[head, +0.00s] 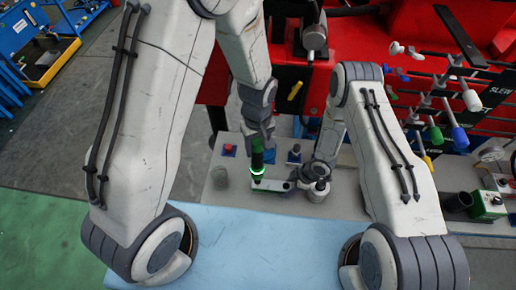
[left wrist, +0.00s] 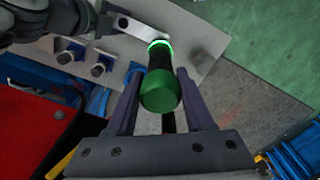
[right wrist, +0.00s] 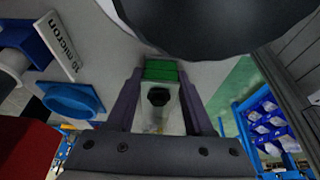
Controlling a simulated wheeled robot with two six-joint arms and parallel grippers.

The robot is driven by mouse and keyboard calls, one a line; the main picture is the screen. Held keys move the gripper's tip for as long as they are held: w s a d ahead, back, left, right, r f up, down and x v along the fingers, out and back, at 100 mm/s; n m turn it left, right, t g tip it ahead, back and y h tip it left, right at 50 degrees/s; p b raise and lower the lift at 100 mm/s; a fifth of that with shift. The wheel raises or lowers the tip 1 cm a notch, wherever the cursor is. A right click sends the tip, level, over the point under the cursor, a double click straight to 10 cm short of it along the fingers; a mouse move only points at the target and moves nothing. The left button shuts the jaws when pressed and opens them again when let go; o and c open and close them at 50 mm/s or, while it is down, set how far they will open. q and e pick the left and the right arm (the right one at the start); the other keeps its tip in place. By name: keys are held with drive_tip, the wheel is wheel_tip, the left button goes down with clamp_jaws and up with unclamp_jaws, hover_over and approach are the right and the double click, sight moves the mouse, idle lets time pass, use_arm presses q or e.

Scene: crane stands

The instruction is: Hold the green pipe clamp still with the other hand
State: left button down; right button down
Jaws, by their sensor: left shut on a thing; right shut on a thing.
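The green pipe clamp (right wrist: 160,72) shows in the right wrist view as a green block with a dark hex bolt head and a pale body between the fingers. My right gripper (right wrist: 162,100) is shut on it. In the head view the clamp (head: 268,184) is a small pale bar with green, low over the grey bench. My left gripper (head: 258,138) is above it, shut on an upright black tool with a green end (left wrist: 160,92). The tool's lit green ring (left wrist: 159,43) is at the pale bar in the left wrist view. Exact contact there is hard to see.
The grey bench top (head: 225,185) carries small blue and red fittings near the clamp. A blue mat (head: 265,240) lies in front. A large dark rounded shape (right wrist: 215,20) covers the top of the right wrist view.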

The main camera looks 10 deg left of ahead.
sight(258, 142)
use_arm(q)
drive_tip(key=shift+r, duration=1.75)
use_arm(e)
drive_tip(key=shift+c, duration=1)
unclamp_jaws()
drive_tip(key=shift+r, duration=0.15)
drive_tip(key=v, duration=1.1)
drive_tip(key=shift+d+r, duration=0.2)
drive_tip(key=shift+r, duration=0.1)
